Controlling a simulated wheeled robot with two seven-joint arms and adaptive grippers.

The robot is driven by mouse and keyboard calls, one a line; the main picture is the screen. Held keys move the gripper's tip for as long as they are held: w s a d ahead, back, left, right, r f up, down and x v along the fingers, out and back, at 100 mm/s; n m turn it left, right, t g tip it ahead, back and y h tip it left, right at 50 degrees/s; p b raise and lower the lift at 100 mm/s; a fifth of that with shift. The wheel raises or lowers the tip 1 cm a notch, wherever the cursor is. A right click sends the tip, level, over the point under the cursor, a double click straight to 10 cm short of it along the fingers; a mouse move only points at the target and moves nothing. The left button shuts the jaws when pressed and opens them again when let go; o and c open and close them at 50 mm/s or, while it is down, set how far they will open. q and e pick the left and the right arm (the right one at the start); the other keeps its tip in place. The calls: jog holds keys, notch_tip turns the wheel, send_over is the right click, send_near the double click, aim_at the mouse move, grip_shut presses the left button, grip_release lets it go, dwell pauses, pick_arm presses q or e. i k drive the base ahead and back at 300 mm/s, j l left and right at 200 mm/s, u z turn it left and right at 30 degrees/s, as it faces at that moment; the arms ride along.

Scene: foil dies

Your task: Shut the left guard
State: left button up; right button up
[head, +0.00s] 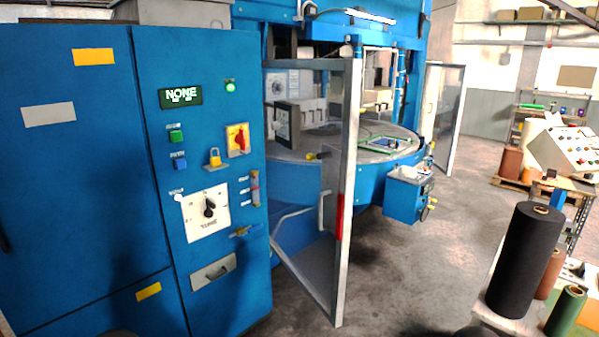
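The left guard (347,190) is a clear panel in a grey metal frame on the blue press. It stands swung open, its free edge out toward me over the floor. A handle (322,212) and a red strip (340,215) are on it near the free edge. Behind it, partly seen through it, is the round table (392,147) of the press. A second guard (442,115) on the far right side of the press also stands open. Neither of my grippers is in view.
The blue control cabinet (110,230) with a selector dial (208,208), a padlock (214,158) and a lit green lamp fills the left. A small blue box (405,195) juts from the press. Dark rolls (525,260) stand at the lower right. The floor between is clear.

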aim_at(338, 171)
jog(key=i+j+z, duration=0.1)
jog(key=z, duration=0.55)
jog(key=i+j+z, duration=0.15)
jog(key=j, duration=0.2)
jog(key=i+j+z, duration=0.2)
jog(key=j, duration=0.15)
jog(key=i+j+z, duration=0.15)
jog(key=j, duration=0.2)
jog(key=i+j+z, duration=0.15)
jog(key=j, duration=0.25)
jog(key=j+z, duration=0.15)
jog(key=j, duration=0.2)
jog(key=i, duration=0.05)
